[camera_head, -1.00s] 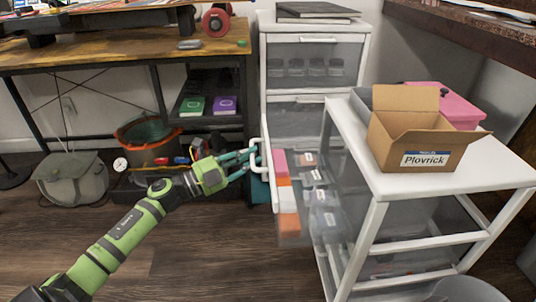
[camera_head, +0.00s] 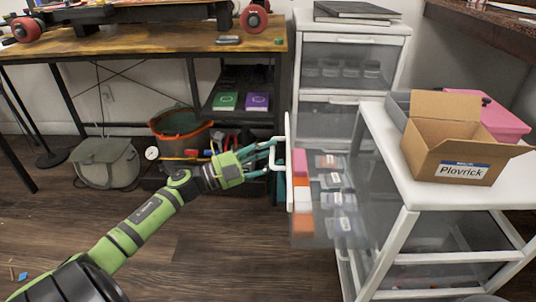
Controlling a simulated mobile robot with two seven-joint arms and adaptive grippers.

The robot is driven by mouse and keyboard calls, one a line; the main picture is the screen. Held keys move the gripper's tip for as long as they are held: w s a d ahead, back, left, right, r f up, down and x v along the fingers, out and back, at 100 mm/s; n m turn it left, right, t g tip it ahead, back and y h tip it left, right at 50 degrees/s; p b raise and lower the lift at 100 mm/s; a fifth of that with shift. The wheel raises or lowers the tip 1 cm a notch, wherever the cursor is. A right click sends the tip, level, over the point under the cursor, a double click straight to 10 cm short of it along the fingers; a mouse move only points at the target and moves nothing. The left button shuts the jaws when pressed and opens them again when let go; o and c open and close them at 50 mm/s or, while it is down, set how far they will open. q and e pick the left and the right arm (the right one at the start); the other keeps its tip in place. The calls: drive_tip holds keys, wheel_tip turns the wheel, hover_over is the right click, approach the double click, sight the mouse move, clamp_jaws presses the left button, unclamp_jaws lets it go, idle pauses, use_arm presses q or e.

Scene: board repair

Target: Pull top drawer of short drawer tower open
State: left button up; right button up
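The short drawer tower (camera_head: 380,250) is white-framed with a white top and stands at the right. Its top drawer (camera_head: 318,225) is clear-sided and sticks well out to the left, showing orange, pink and white items and small labelled containers inside. The white drawer front (camera_head: 289,185) faces left and carries a white handle (camera_head: 280,138). My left gripper (camera_head: 276,158) has green links and teal fingers; the fingers are at the handle and appear closed around it, though the contact is partly hidden. My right gripper is not in view.
An open cardboard box (camera_head: 445,150) and a pink box (camera_head: 495,122) stand on the short tower. A taller drawer tower (camera_head: 352,35) stands behind. A wooden workbench (camera_head: 130,45) is at the back left, with a bucket (camera_head: 181,130) and bag (camera_head: 105,162) below. Floor on the left is mostly clear.

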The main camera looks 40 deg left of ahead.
use_arm(q)
drive_tip(key=v, duration=1.2)
idle(0.3)
